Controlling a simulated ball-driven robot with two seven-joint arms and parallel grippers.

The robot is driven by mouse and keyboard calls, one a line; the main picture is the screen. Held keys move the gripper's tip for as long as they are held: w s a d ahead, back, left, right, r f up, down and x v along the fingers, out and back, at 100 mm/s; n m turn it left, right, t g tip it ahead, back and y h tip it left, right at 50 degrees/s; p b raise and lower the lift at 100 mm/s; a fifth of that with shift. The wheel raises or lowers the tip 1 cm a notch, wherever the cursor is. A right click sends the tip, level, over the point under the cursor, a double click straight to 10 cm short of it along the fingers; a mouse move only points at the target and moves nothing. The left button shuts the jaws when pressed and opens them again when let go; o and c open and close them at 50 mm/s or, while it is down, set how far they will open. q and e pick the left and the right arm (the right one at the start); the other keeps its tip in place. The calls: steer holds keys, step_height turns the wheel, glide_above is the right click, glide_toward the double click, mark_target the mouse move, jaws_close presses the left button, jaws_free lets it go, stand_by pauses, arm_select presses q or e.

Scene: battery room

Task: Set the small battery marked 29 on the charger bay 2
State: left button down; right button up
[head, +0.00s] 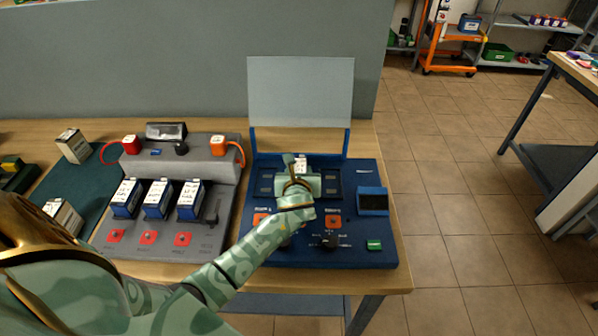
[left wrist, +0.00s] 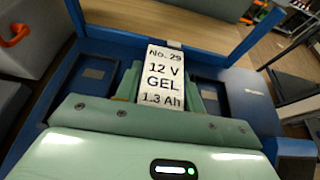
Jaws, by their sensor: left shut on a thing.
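The small battery (left wrist: 161,80) has a white label reading No. 29, 12 V GEL, 1.3 Ah. My left gripper (head: 301,178) is shut on it, over the upper middle of a blue station (head: 350,258). In the left wrist view, a recessed pad (left wrist: 93,73) shows left of the battery and another dark pad (left wrist: 205,93) right of it. The battery's lower end is hidden, so I cannot tell whether it touches the station. Bay numbers are too small to read. My right gripper is not in view.
A grey rack (head: 215,235) on the left holds several blue batteries in a row. White boxes (head: 73,146) stand on a green mat at far left. A pale upright panel (head: 300,92) stands behind the blue station. Tiled floor is free on the right.

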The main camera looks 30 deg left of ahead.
arm_select(q)
steer(key=shift+r+p, duration=0.1)
steer(key=shift+p, duration=0.6)
stand_by(0.9)
steer(key=shift+f+b, duration=0.4)
steer(key=shift+f, duration=0.2)
steer(key=c, duration=1.1)
jaws_free()
steer(key=shift+c, duration=0.2)
steer(key=shift+s, duration=0.1)
